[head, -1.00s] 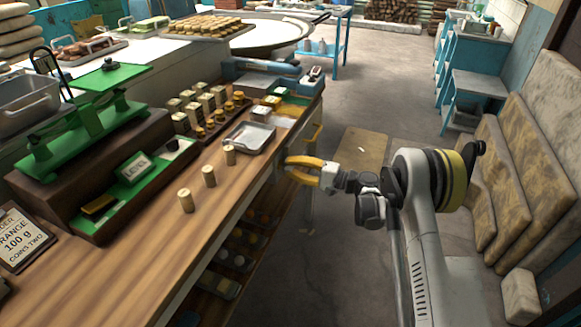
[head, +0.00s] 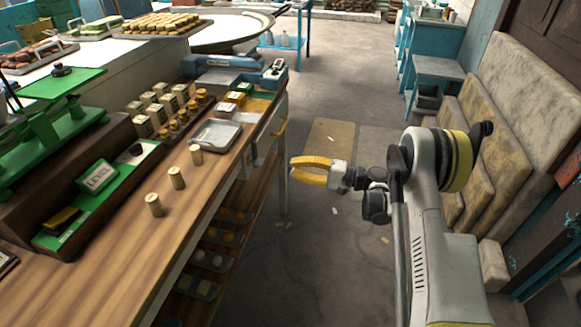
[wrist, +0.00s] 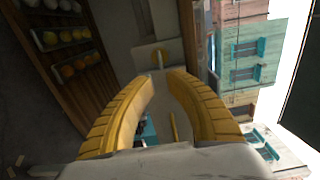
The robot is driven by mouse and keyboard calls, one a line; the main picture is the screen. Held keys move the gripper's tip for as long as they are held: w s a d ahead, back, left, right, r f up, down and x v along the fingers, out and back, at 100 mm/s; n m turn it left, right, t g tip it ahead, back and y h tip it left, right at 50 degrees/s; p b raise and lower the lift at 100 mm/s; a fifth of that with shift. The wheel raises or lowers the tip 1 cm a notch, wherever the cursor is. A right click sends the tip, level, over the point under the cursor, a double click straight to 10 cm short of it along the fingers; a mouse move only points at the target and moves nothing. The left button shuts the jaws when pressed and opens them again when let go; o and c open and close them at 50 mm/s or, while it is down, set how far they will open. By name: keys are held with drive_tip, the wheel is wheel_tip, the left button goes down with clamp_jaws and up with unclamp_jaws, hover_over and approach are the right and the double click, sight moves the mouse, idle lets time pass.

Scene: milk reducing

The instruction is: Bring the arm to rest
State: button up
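My gripper (head: 293,169) has two curved yellow fingers and is out past the bench's right side, over the floor. It is empty, with a gap between its fingertips. The same fingers show in the wrist view (wrist: 163,74), with nothing held between them. My arm (head: 420,205), white and grey with a yellow band, is bent, its forward part pointing left toward the bench. No contact between the gripper and the bench shows.
The wooden bench (head: 120,265) at left bears three small tan cylinders, a metal tray (head: 216,134) and a green scale (head: 45,135). Stained padded slabs (head: 520,120) lean at right. A blue stand (head: 440,75) is at the back. Floor (head: 345,70) is clear in the middle.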

drive_tip(key=s+r+n+h, duration=0.1)
drive_tip(key=s+r+h, duration=0.8)
drive_tip(key=r, duration=0.6)
drive_tip(key=s+d+n+h, duration=0.1)
drive_tip(key=s+d+h, duration=0.1)
drive_tip(key=s, duration=0.6)
drive_tip(key=s+d+n+h, duration=0.1)
drive_tip(key=s+d+h, duration=0.2)
drive_tip(key=s, duration=0.6)
drive_tip(key=s+d+n+t+h, duration=0.1)
drive_tip(key=s+d+h, duration=0.2)
drive_tip(key=s, duration=0.6)
drive_tip(key=d, duration=0.2)
drive_tip(key=shift+s+d+r, duration=0.2)
drive_tip(key=shift+d+r, duration=0.1)
drive_tip(key=shift+d, duration=0.1)
drive_tip(key=shift+o, duration=0.4)
